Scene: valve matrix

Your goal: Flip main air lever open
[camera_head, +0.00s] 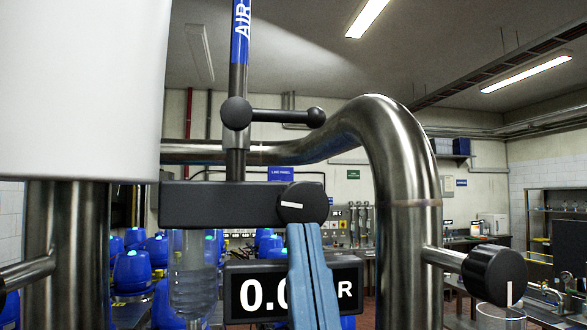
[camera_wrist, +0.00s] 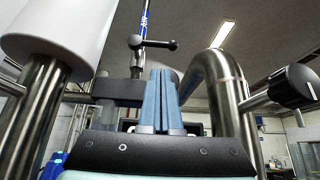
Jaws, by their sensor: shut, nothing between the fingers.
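The main air lever (camera_head: 280,115) is a black bar with a round end, pointing right and nearly horizontal from its hub. It sits on a thin vertical pipe (camera_head: 239,80) with a blue AIR label. The lever also shows in the wrist view (camera_wrist: 158,44). My gripper (camera_head: 301,232) has blue fingers pressed together and pointing up, with nothing between them. In the head view its tips lie below the lever, at the lower edge of a black knob (camera_head: 302,202). In the wrist view the fingertips (camera_wrist: 160,75) lie below the lever, apart from it.
The knob sits on a black block (camera_head: 210,204) under the lever. A display (camera_head: 250,290) is partly hidden by my fingers. A thick bent steel pipe (camera_head: 400,160) stands right, with another black knob (camera_head: 494,276). A white cylinder (camera_head: 80,90) fills the upper left.

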